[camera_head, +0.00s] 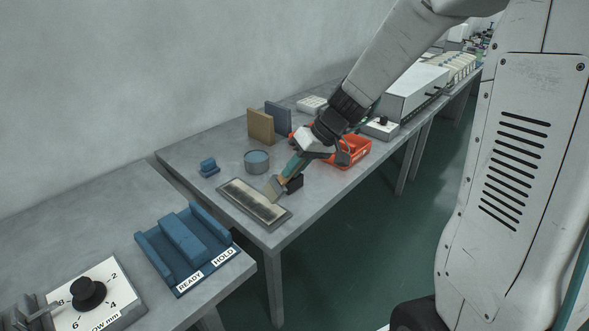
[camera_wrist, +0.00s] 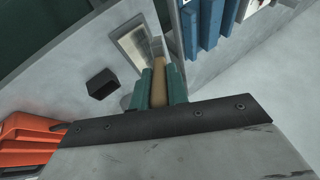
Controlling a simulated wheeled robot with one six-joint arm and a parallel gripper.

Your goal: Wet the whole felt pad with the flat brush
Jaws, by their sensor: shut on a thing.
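The felt pad (camera_head: 246,199) lies in a shallow grey tray near the front edge of the table. Its surface looks mottled, with cream and darker patches. My gripper (camera_head: 293,167) is shut on the flat brush (camera_head: 273,188), which tilts down with its bristle end over the right end of the pad. I cannot tell whether the bristles touch it. In the wrist view, the tan brush handle (camera_wrist: 158,88) sits between the teal fingers, and part of the pad (camera_wrist: 139,44) shows beyond; the bristles are hidden. A round grey pot with bluish contents (camera_head: 256,161) stands behind the pad.
A small black box (camera_head: 294,184) stands just right of the brush. An orange crate (camera_head: 352,151) is beyond my gripper. A small blue block (camera_head: 209,167) lies left of the pot. A blue READY/HOLD fixture (camera_head: 183,246) and a dial panel (camera_head: 98,298) occupy the nearer table.

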